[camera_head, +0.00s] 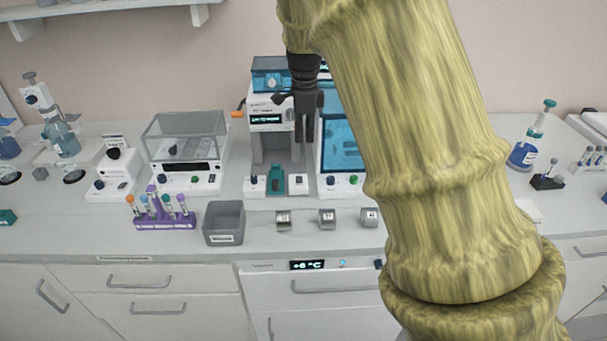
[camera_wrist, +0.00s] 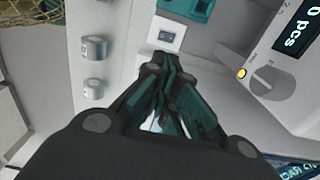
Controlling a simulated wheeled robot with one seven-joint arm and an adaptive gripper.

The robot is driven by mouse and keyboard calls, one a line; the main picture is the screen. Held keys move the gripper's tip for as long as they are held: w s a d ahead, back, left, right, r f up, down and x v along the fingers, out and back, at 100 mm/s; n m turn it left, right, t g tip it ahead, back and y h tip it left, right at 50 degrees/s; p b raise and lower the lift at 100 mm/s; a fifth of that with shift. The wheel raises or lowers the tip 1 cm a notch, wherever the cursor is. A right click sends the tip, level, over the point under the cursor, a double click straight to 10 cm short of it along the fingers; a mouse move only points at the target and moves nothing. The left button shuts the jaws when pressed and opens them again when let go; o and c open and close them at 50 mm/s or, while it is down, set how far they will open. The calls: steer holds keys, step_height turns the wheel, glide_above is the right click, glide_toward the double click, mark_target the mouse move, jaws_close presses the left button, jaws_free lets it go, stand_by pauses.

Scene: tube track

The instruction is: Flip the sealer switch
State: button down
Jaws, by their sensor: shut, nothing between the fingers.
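The sealer (camera_head: 268,103) is a white machine with a blue top and a lit display, at the middle of the bench. Its small switch sits on a panel (camera_head: 296,182) at the right of its base, beside a teal holder (camera_head: 275,181). In the wrist view the switch (camera_wrist: 167,36) shows on its pale panel just beyond my fingertips, apparently apart from them. My gripper (camera_head: 305,132) hangs pointing down in front of the sealer's right side, above the switch. Its fingers (camera_wrist: 172,70) are shut and empty. Which way the switch is tipped is too small to tell.
A blue-windowed machine (camera_head: 342,135) stands close on the right, partly behind my arm. Several small metal blocks (camera_head: 283,220) line the front bench edge. A grey bin (camera_head: 223,222) and purple tube rack (camera_head: 162,219) are to the left. The sealer's display and knob (camera_wrist: 273,82) show in the wrist view.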

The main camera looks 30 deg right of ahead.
steer(key=shift+w+d, duration=0.15)
steer(key=shift+w, duration=0.05)
steer(key=shift+p, duration=0.4)
steer(key=shift+w+d+p, duration=0.3)
steer(key=shift+w, duration=0.2)
steer(key=shift+r, duration=0.2)
